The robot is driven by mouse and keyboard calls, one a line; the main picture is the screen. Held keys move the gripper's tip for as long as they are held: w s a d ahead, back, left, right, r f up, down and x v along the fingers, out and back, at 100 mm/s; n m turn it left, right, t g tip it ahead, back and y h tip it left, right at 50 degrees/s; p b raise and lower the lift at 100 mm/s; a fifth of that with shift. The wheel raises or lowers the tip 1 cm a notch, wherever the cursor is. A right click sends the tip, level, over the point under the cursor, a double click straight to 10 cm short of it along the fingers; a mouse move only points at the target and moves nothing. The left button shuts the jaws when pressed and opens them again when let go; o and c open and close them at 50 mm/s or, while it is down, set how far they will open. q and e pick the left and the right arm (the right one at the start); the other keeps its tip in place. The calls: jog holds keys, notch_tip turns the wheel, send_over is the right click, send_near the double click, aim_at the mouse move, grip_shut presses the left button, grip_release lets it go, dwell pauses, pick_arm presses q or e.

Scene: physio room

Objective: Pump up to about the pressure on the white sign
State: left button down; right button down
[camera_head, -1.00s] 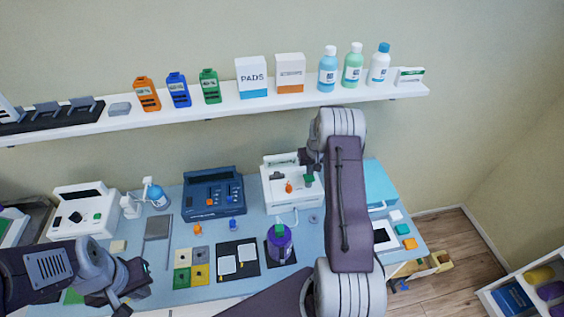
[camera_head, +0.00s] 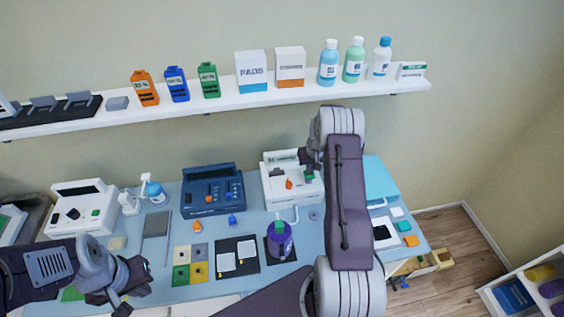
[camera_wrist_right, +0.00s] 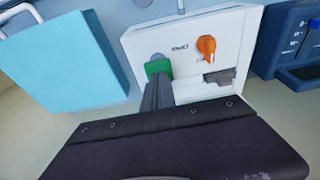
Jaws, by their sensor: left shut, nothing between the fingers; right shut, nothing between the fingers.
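A white device (camera_head: 283,190) with an orange knob (camera_head: 289,184) stands at the back right of the blue table. In the right wrist view its white panel (camera_wrist_right: 190,30) shows the orange knob (camera_wrist_right: 206,45) and a green button (camera_wrist_right: 158,67). My right gripper (camera_head: 309,172) is shut and empty, its tips at the green button; I cannot tell whether they press it. A purple item (camera_head: 279,246) with a green top stands in front, by a pale tube. A small white sign-like piece (camera_head: 411,71) is on the shelf, its text unreadable. My left gripper (camera_head: 134,287) is shut and empty, low at left.
A dark blue device (camera_head: 212,192) is left of the white device, and another white device (camera_head: 82,208) is farther left. Black mats and coloured squares lie in front. The wall shelf (camera_head: 230,102) holds boxes and bottles. A light-blue block (camera_wrist_right: 65,65) is beside my right gripper.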

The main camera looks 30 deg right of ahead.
jog(key=shift+f+b, duration=1)
jog(key=shift+f, duration=0.4)
jog(key=shift+s, duration=0.1)
jog(key=shift+r, duration=0.2)
jog(key=shift+r+p, duration=1.55)
jog(key=shift+r, duration=0.55)
jog(key=shift+f, duration=0.1)
